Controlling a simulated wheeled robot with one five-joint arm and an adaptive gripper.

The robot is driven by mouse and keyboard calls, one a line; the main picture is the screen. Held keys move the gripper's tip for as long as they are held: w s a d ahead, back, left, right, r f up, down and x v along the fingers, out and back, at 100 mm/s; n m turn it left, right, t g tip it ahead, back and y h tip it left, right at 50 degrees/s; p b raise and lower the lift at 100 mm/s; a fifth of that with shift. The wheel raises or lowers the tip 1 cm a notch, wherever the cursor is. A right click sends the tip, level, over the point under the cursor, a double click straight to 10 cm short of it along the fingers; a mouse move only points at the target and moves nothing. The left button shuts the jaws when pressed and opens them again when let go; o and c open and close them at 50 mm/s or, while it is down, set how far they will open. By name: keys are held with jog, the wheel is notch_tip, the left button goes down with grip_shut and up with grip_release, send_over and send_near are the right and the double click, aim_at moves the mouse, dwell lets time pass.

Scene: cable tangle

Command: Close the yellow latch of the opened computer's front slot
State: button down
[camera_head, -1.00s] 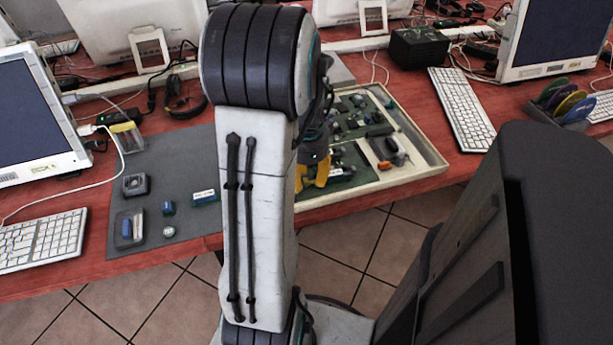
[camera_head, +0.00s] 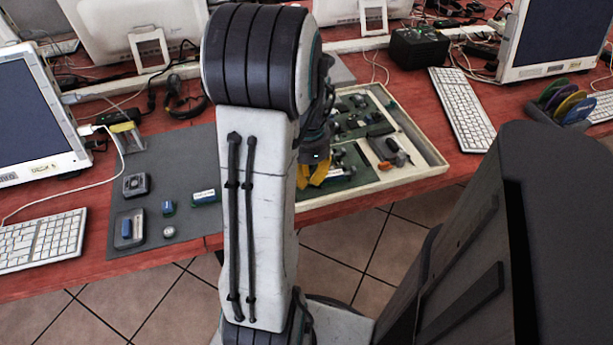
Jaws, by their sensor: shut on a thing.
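The opened computer (camera_head: 432,168) looks like a shallow cream case with green boards and dark parts inside, lying on the red table. My gripper (camera_head: 314,174), with yellow fingers, is low at the case's front left part, partly behind my upright arm link. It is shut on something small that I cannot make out. The yellow latch and the front slot cannot be told apart from the yellow fingers here. My arm hides the left side of the case.
A grey mat (camera_head: 185,160) with small parts lies left of my arm. A white keyboard (camera_head: 461,110) and a monitor (camera_head: 553,38) stand at the right, near a rack of coloured discs (camera_head: 562,100). A black box (camera_head: 419,48) is behind the case. Cables run along the back.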

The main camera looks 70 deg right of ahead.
jog(key=shift+s+d, duration=0.15)
jog(key=shift+s, duration=0.15)
jog(key=c, duration=1.3)
grip_release()
jog(key=shift+o, duration=0.2)
jog(key=shift+d+r, duration=0.1)
jog(key=shift+r, duration=0.1)
jog(key=shift+r+p, duration=0.75)
jog(key=shift+p, duration=0.05)
jog(key=shift+r+p, duration=1.85)
jog(key=shift+r, duration=0.25)
